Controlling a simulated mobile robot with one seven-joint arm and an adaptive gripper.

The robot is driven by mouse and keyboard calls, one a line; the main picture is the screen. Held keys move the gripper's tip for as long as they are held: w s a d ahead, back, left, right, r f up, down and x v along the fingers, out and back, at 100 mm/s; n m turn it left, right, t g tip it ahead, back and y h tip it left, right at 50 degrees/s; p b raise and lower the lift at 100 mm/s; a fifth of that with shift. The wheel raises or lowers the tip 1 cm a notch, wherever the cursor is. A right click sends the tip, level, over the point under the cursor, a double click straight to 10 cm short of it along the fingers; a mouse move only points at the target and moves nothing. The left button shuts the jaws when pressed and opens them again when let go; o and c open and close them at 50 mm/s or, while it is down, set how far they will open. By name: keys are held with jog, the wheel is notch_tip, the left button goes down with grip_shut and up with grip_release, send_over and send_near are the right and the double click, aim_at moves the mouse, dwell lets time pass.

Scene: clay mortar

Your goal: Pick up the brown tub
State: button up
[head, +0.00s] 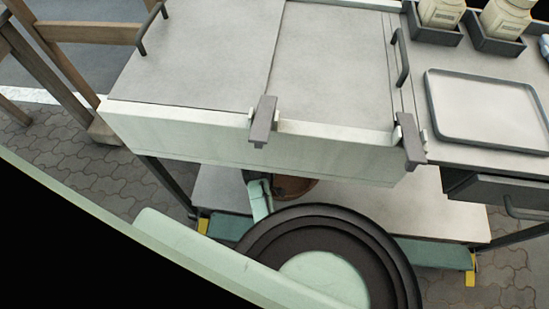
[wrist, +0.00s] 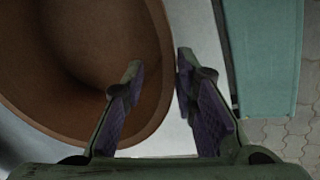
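The brown tub (wrist: 60,50) fills the upper left of the wrist view, seen into its open hollow. In the head view only a small part of the tub (head: 295,186) shows, on the lower shelf (head: 440,212) beneath the cart's upper body; my arm and the cart hide the rest. My gripper (wrist: 160,60) is open at the tub's near right side. Its left finger lies over the tub's hollow and its right finger is outside the wall, so the rim passes between them. I cannot tell whether either finger touches the wall.
The cart's pale upper body (head: 250,140) overhangs the shelf, with dark latches (head: 263,121) on its front edge. A teal strip (wrist: 262,55) runs along the shelf edge, right of my gripper. A grey tray (head: 488,108) and jars (head: 441,12) stand on top. Paving lies beyond.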

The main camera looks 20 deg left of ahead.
jog(key=shift+a+f, duration=0.1)
jog(key=shift+f, duration=0.45)
jog(key=shift+w+d+f, duration=0.15)
jog(key=shift+w+f, duration=0.15)
jog(key=shift+f, duration=0.8)
jog(key=shift+w+d+f, duration=0.15)
jog(key=shift+w+f, duration=0.15)
jog(key=shift+f, duration=0.8)
jog(key=shift+w+d+f, duration=0.15)
jog(key=shift+w+f, duration=0.15)
jog(key=shift+f, duration=0.8)
jog(key=shift+f, duration=0.1)
grip_shut()
